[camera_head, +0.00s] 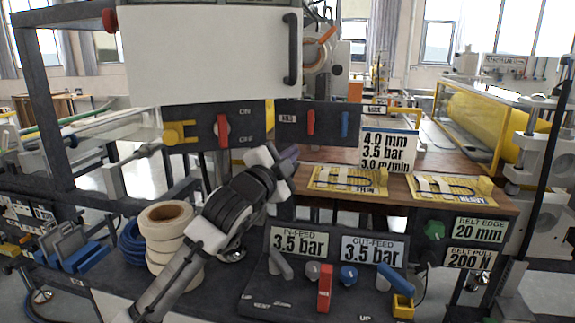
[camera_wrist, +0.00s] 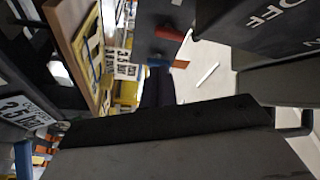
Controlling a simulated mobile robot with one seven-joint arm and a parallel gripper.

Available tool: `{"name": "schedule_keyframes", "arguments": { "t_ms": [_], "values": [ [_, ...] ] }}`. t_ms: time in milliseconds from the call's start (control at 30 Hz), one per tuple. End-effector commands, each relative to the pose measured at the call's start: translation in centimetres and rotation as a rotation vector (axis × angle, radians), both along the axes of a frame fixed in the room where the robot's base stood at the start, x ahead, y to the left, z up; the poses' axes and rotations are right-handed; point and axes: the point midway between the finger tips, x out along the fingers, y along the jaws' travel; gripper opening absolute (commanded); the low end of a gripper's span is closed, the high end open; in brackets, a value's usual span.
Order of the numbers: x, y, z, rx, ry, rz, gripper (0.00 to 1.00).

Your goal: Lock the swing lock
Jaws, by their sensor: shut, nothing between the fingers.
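I cannot tell for sure which part is the swing lock. A yellow two-pronged latch (camera_head: 180,132) sits on the dark panel under the white door, left of a red ON/OFF lever (camera_head: 222,131). My gripper (camera_head: 289,155) is at the end of my arm, right of that lever and just below the panel with the short red and blue levers. It is shut and empty, apart from the yellow latch. Its fingertips are small and partly hidden in the head view. In the wrist view, large dark surfaces fill the lower part and fingertip contact cannot be judged.
The white door (camera_head: 210,55) with a black handle (camera_head: 292,50) hangs above. A red lever (camera_head: 310,122) and a blue lever (camera_head: 344,124) are close to my gripper. Stacked tape rolls (camera_head: 166,238) stand beside my arm. The front console carries a red lever (camera_head: 324,287) and a yellow block (camera_head: 403,306).

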Motion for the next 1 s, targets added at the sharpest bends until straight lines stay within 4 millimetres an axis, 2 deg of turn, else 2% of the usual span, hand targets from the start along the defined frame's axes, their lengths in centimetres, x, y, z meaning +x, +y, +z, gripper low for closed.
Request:
{"name": "schedule_keyframes", "arguments": {
  "t_ms": [167, 500, 567, 667, 767, 800, 867, 900, 967, 1000],
  "values": [
    [-1.0, 0.7, -0.2, 0.001, -0.001, -0.001, 0.00],
    [-1.1, 0.7, -0.1, 0.001, -0.001, -0.002, 0.00],
    [-1.4, 0.7, 0.4, -0.012, -0.014, -0.002, 0.00],
    [-2.7, 1.4, 3.2, -0.078, -0.082, -0.007, 0.00],
    [-5.5, 3.5, 8.0, -0.198, -0.208, -0.006, 0.00],
    [-7.0, 4.8, 10.1, -0.256, -0.271, -0.002, 0.00],
    [-9.6, 7.2, 12.9, -0.346, -0.368, 0.007, 0.00],
    [-11.5, 9.1, 14.6, -0.402, -0.432, 0.016, 0.00],
    [-14.4, 12.0, 16.5, -0.485, -0.529, 0.033, 0.00],
    [-16.5, 14.1, 17.5, -0.536, -0.595, 0.047, 0.00]
  ]
}}
